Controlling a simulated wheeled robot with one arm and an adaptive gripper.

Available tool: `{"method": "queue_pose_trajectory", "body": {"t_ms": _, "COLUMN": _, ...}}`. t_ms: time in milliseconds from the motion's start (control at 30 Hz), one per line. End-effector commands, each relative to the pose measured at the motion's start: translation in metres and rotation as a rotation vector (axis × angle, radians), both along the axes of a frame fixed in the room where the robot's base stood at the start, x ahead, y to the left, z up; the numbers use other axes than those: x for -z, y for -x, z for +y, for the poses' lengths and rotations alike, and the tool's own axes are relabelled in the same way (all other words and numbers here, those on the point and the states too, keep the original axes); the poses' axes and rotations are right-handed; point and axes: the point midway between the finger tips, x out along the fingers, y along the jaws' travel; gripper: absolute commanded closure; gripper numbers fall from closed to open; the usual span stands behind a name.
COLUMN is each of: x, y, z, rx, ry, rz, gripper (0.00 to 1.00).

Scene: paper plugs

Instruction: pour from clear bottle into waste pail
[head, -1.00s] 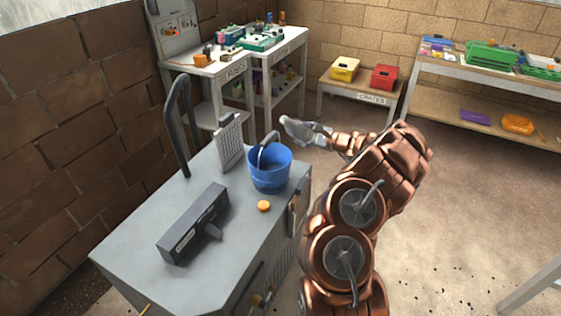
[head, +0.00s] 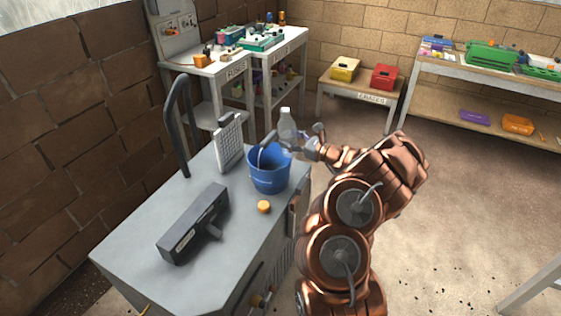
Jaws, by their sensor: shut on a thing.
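The clear bottle (head: 287,128) is close to upright, with its pale neck at the top. My gripper (head: 299,143) is shut on it from the right. The bottle is held beside the back right rim of the waste pail, and its lower part overlaps the pail's rim in the picture. The waste pail (head: 270,178) is blue with a dark handle and stands on the grey cabinet top (head: 130,240). I cannot see the inside of the pail well or any liquid in the bottle.
An orange cap-like disc (head: 264,207) lies in front of the pail. A dark grey box-shaped device (head: 195,224) lies at the left of the cabinet top. A pale grille panel (head: 229,143) and a black upright handle (head: 180,125) stand behind. Open floor lies to the right.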

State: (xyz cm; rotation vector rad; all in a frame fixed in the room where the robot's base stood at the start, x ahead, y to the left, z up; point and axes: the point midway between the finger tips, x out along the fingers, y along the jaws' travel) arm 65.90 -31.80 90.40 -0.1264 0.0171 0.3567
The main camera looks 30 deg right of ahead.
Motion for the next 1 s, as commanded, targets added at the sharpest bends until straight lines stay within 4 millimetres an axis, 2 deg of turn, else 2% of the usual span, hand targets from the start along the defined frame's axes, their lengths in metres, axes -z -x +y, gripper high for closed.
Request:
{"method": "queue_pose_trajectory", "body": {"t_ms": 100, "x": 0.005, "y": 0.001, "z": 0.015, "rx": 0.000, "ry": -0.120, "rz": 0.006, "gripper": 0.65}}
{"method": "queue_pose_trajectory", "body": {"t_ms": 433, "x": 0.001, "y": 0.001, "z": 0.015, "rx": 0.000, "ry": -0.128, "rz": 0.005, "gripper": 0.65}}
{"method": "queue_pose_trajectory", "body": {"t_ms": 1000, "x": -0.037, "y": 0.001, "z": 0.016, "rx": -0.002, "ry": -0.129, "rz": 0.005, "gripper": 0.65}}
